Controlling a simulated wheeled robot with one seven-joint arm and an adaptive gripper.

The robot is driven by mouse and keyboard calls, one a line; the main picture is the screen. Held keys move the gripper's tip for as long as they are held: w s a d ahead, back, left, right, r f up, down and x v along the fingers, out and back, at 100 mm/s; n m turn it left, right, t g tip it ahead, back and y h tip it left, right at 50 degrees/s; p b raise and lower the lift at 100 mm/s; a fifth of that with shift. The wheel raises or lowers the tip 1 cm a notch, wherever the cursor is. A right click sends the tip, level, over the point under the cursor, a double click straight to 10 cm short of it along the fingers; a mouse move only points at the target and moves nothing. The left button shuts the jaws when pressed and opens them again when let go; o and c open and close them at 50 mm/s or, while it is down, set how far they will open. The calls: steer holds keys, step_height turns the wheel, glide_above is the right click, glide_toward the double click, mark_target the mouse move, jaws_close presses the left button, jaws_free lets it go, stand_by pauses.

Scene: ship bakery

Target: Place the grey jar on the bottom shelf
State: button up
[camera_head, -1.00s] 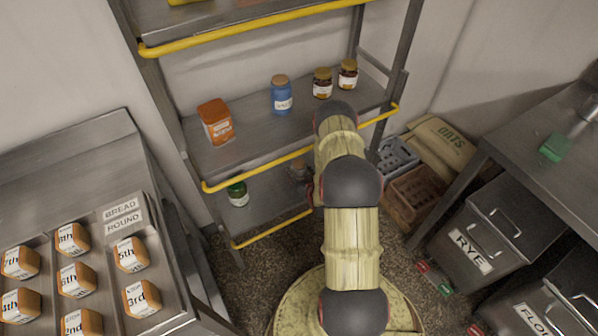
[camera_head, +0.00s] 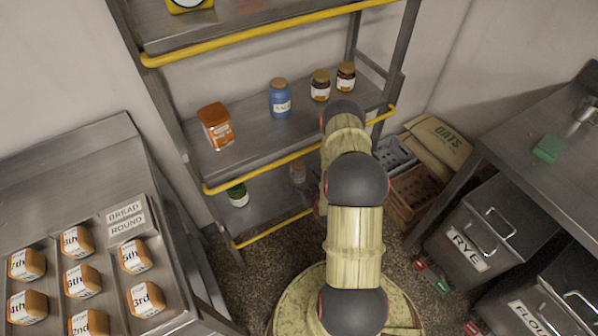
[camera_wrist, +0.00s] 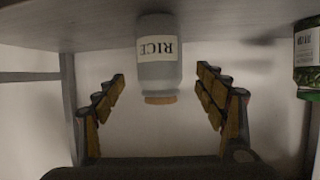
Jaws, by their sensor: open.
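The grey jar (camera_head: 298,174), with a tan lid, stands on the bottom shelf (camera_head: 262,203) of the rack, partly behind my arm in the head view. The wrist view is upside down and shows the jar (camera_wrist: 158,72) with its RICE label, its base against the shelf surface (camera_wrist: 90,22). My gripper (camera_wrist: 161,77) is open, one finger on each side of the jar with a visible gap on both sides. I cannot tell how deep the jar sits between the fingers. My arm mostly hides the gripper in the head view.
A green jar (camera_head: 238,195) stands left on the bottom shelf; it also shows in the wrist view (camera_wrist: 308,60). A yellow rail (camera_head: 275,229) edges the bottom shelf.

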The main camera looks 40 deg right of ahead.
steer(key=p+v, duration=0.1)
steer(key=v, duration=0.4)
steer(key=shift+s+a+r, duration=0.1)
steer(key=shift+s+r, duration=0.05)
steer(key=shift+s, duration=0.15)
